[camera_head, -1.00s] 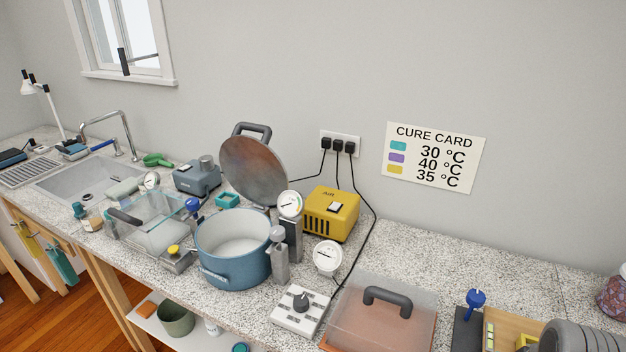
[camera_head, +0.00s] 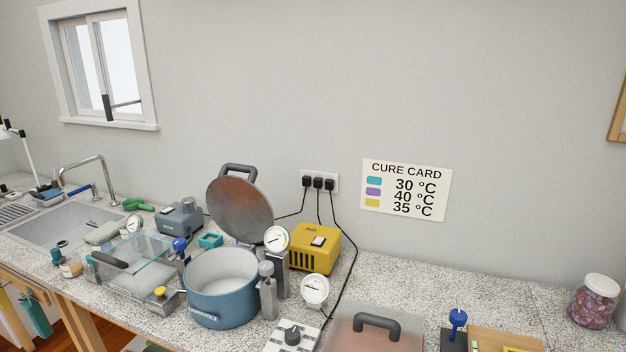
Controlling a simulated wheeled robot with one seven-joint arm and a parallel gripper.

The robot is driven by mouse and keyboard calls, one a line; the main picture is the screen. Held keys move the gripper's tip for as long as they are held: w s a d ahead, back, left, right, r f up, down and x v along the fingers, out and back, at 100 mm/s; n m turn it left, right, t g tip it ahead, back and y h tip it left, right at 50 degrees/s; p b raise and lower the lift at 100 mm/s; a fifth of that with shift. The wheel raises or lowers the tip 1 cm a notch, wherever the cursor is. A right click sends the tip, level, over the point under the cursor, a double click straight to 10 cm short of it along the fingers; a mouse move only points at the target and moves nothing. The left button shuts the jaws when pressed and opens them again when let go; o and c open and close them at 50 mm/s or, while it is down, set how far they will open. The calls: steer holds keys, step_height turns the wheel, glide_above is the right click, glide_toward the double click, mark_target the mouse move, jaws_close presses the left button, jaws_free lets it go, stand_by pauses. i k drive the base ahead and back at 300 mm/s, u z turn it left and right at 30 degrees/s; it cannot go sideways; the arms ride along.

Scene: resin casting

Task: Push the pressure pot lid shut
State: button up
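The pressure pot (camera_head: 222,300) is a blue round pot with a pale, empty-looking inside, standing on the granite counter. Its lid (camera_head: 240,207) is a round brownish metal disc with a dark grey handle (camera_head: 238,172). The lid stands open, tilted up and back at the rear of the pot. A grey post with a round gauge (camera_head: 277,239) and a grey cylinder (camera_head: 268,290) stand at the pot's right side. My gripper is not in view.
A yellow air unit (camera_head: 315,250) stands right of the pot, with black cables running to wall sockets. A white gauge (camera_head: 315,290) and a knob box (camera_head: 291,338) are in front. A clear glass-sided box (camera_head: 140,265) is close on the left.

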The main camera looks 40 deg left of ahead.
mark_target(237, 205)
steer(key=z, duration=1.85)
steer(key=k, duration=2.45)
steer(key=u, duration=2.55)
steer(key=i, duration=0.95)
